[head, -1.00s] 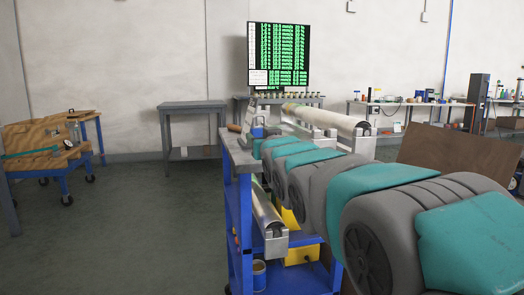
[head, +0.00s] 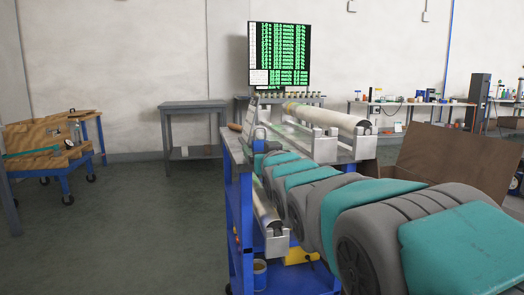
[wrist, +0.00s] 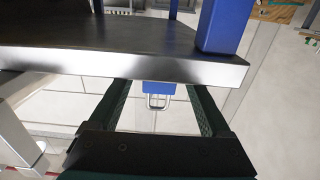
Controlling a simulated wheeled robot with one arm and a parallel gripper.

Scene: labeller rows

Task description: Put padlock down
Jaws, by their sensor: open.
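The padlock (wrist: 154,89) shows in the wrist view as a small blue body with a silver shackle pointing down the picture. The metal edge of a dark surface (wrist: 120,66) meets its body; I cannot tell how much is hidden behind that edge. My gripper (wrist: 160,92) is open, with one dark green finger on each side of the padlock and a visible gap on both sides. In the head view my arm covers the padlock and the gripper cannot be made out.
A blue trolley (head: 240,215) stands beside my arm, with a metal roller (head: 265,208) and a blue can (head: 260,273) lower down. A long pale roller (head: 325,117) lies behind. A grey table (head: 190,107) and wooden cart (head: 45,140) stand left. Open floor lies between.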

